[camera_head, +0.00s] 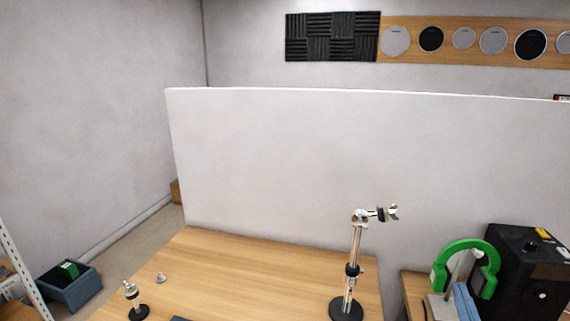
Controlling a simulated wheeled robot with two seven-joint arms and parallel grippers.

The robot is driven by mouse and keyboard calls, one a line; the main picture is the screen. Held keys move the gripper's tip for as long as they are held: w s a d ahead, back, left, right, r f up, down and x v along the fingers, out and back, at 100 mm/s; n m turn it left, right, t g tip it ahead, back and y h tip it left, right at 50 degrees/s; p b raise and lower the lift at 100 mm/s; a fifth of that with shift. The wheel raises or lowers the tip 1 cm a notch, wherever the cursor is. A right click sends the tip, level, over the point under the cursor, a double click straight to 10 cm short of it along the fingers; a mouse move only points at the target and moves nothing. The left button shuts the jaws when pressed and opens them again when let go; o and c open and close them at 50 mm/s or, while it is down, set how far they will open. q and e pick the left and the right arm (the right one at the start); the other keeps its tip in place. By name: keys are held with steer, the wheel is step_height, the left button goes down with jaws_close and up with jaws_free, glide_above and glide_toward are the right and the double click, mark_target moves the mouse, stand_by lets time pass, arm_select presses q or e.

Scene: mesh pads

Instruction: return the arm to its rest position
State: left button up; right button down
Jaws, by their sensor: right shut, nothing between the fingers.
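Neither of my grippers can be made out in the head view. No part of my arms shows clearly either, so their pose is hidden from me. The wooden table (245,268) lies below, and no arm shows above it. A metal stand (352,268) with a round black base rises upright at its right side. A clamp (380,214) sits at the stand's top and points right.
A short metal stand (133,300) and a small metal piece (160,278) are at the table's left. A white partition (300,165) stands behind. Green headphones (440,268) and a black speaker (535,275) are at right. A blue bin (78,288) is at left.

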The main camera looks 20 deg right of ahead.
steer(key=s+a+f+g+y, duration=0.2)
steer(key=a+f+g, duration=0.25)
steer(key=f, duration=0.55)
steer(key=s+a+f+n+g+y, duration=0.2)
steer(key=s+a+f+g+y, duration=0.25)
steer(key=a+f, duration=0.4)
steer(key=s+a+f+n+g+y, duration=0.25)
steer(key=s+a+f+y, duration=0.2)
steer(key=a, duration=0.65)
steer(key=s+f+g+b, duration=0.25)
steer(key=f+b, duration=0.35)
steer(key=f, duration=1.8)
steer(key=s+d+f+b, duration=0.1)
steer(key=s+f+b, duration=0.3)
steer(key=s+f, duration=0.8)
steer(key=shift+s+d+f+g+h, duration=0.35)
steer(key=shift+s+f+g+h, duration=0.05)
steer(key=shift+f, duration=0.2)
